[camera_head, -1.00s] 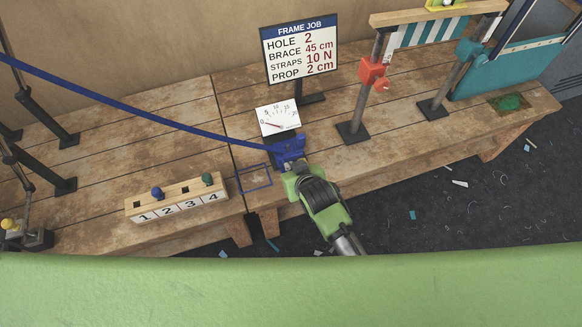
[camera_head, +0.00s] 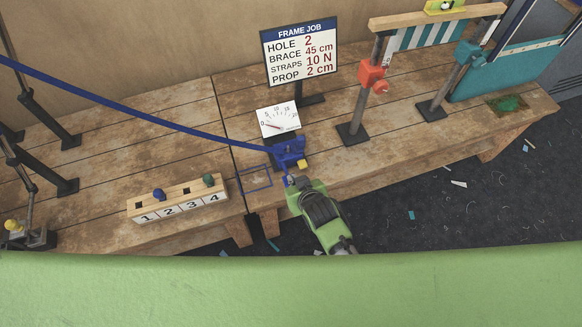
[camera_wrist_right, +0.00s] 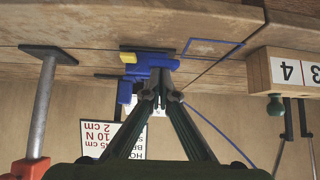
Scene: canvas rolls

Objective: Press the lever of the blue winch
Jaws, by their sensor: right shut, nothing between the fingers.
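The blue winch (camera_head: 290,150) sits at the front edge of the bench, with a blue strap (camera_head: 130,112) running from it to the upper left. Its lever has a yellow end (camera_head: 302,163) at the winch's front side. The winch (camera_wrist_right: 150,66) and the yellow end (camera_wrist_right: 128,57) also show in the wrist view. My right gripper (camera_head: 290,182) is shut and empty, just in front of and below the winch. In the wrist view its fingertips (camera_wrist_right: 161,98) overlap the winch's edge; I cannot tell if they touch. My left gripper is not in view.
A white dial gauge (camera_head: 278,120) stands behind the winch, and the job sign (camera_head: 300,50) behind that. A post with a red clamp (camera_head: 373,75) stands to the right. A numbered peg block (camera_head: 178,200) lies to the left. A blue outlined square (camera_head: 255,179) marks bare bench.

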